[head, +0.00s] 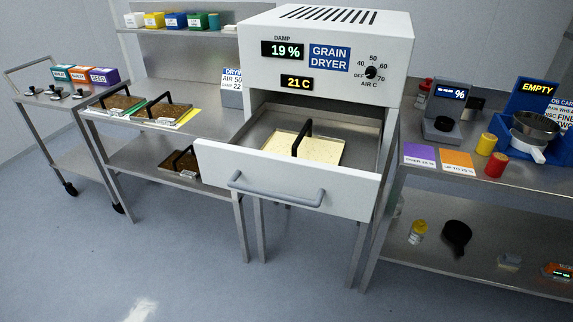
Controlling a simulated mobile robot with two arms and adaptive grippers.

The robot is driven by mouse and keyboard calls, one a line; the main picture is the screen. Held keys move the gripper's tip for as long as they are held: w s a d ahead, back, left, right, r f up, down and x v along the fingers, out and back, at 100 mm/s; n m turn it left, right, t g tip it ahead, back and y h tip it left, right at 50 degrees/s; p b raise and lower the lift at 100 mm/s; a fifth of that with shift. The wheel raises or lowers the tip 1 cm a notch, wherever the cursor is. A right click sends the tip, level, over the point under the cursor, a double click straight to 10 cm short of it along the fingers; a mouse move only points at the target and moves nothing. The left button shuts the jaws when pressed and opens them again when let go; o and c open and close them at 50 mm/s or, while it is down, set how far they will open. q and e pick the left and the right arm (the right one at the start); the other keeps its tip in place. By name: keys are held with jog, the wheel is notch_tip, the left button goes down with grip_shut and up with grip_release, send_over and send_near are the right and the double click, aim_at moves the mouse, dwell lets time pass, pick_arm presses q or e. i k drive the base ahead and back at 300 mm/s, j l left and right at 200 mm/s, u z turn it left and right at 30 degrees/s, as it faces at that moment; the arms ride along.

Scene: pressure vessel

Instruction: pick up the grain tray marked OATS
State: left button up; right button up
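Several grain trays with black arched handles are in the head view, and I cannot read the word OATS on any of them. One tray of pale cream grain (318,154) sits inside the open dryer drawer (285,188). Two trays of brown grain, a left one (113,106) and a right one (166,113), stand side by side on the left bench, with small labels at their fronts too small to read. Another brown-grain tray (184,164) is on the shelf below that bench. Neither of my grippers is in view.
The grain dryer (340,50) shows 19 % and 21 C, its drawer pulled out over the floor. A trolley (45,100) with coloured boxes stands at the left. The right bench holds a meter (444,110), colour cards (438,158) and a blue EMPTY bin (530,100). The front floor is clear.

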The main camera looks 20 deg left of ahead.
aim_at(309, 146)
jog(key=i+l+u, duration=0.2)
jog(key=i+l, duration=0.15)
jog(key=l, duration=0.3)
jog(key=i+l+u, duration=0.1)
jog(key=l, duration=0.25)
jog(key=i+l+u, duration=0.1)
jog(key=i+l, duration=0.15)
jog(key=l, duration=0.15)
jog(key=i+l+u, duration=0.1)
jog(key=l, duration=0.25)
